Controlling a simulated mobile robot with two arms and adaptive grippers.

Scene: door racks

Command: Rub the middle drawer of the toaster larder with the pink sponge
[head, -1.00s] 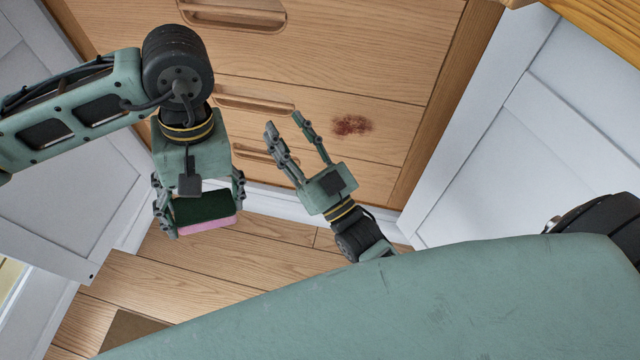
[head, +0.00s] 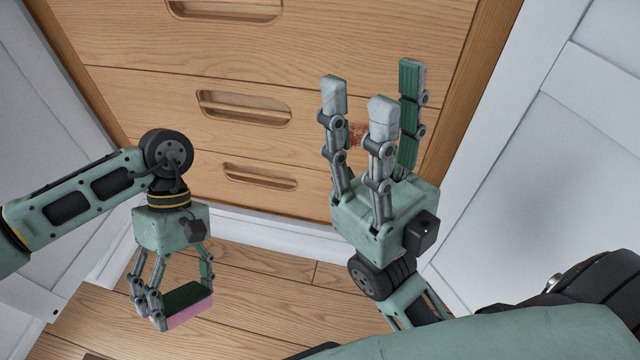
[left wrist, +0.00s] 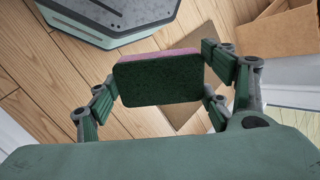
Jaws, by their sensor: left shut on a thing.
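The pink sponge (head: 188,303) has a dark green side and is held above the floor at the lower left of the head view. My left gripper (head: 178,295) is shut on it. In the left wrist view the sponge (left wrist: 158,80) sits between the fingers, green side facing the camera. The middle drawer (head: 150,107) has a recessed handle and a reddish-brown stain (head: 357,134) on its right part. My right gripper (head: 375,88) is open and empty, fingers pointing up in front of the stain and partly hiding it. The sponge is apart from the drawer.
An upper drawer (head: 350,30) and a lower drawer (head: 215,180) are closed. White panelled doors stand at the left (head: 40,120) and right (head: 560,150). A cardboard box (left wrist: 285,30) stands on the wooden floor (head: 250,325).

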